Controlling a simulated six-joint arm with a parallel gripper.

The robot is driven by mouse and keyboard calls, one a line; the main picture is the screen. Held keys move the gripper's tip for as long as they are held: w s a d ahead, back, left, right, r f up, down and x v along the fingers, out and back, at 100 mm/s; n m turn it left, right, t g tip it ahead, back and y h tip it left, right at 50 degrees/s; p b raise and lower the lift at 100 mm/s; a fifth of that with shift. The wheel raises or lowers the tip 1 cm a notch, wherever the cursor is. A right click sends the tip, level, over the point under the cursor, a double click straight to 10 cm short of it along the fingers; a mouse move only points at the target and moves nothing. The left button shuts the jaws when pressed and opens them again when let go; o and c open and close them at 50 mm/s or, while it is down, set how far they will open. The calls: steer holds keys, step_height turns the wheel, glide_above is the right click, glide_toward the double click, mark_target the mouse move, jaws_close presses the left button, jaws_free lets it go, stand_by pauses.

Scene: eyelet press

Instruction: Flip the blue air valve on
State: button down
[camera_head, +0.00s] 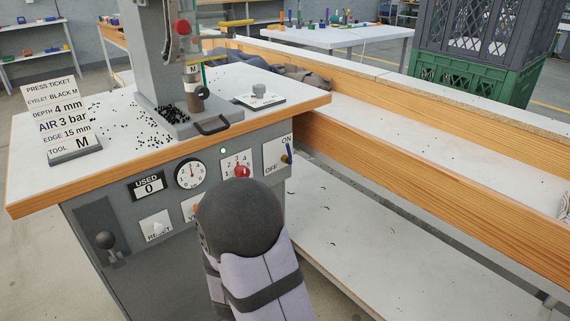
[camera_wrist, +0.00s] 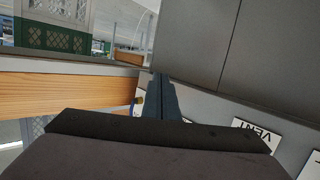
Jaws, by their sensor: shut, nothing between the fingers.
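The blue air valve (camera_head: 289,154) is a small lever on a white plate at the right end of the press cabinet's front. The plate reads ON at the top and OFF at the lower left. The lever looks steep, but it is too small to tell its setting surely. In the wrist view a small blue and brass part, apparently the valve (camera_wrist: 139,99), shows just left of my fingers. My gripper (camera_wrist: 157,79) is shut and empty, pointing along the cabinet front. In the head view my dark wrist and arm hide the fingers.
The cabinet front also carries a red knob (camera_head: 241,172), a gauge (camera_head: 190,173), a USED counter (camera_head: 149,187) and a RESET switch (camera_head: 156,226). A wooden-edged bench (camera_head: 420,185) runs close on the right. The press ticket (camera_head: 64,122) stands on top at the left.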

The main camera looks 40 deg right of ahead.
mark_target(289, 153)
step_height(289, 153, up, 11)
steer(key=s+d+t+h, duration=0.2)
steer(key=h, duration=0.4)
steer(key=x, duration=0.7)
steer(key=b+x, duration=0.1)
steer(key=x, duration=0.6)
steer(key=shift+s+d+f, duration=0.15)
steer(key=shift+s+f, duration=0.05)
steer(key=shift+f, duration=0.05)
steer(key=shift+d+r, duration=0.2)
steer(key=shift+r, duration=0.15)
steer(key=shift+d+r+m+g+y+p, duration=0.35)
steer(key=shift+d+m+g+y+p, duration=0.2)
steer(key=shift+p, duration=0.7)
steer(key=shift+a, duration=0.15)
steer(key=r+p+v, duration=0.1)
steer(key=r+v, duration=0.1)
steer(key=v, duration=1.2)
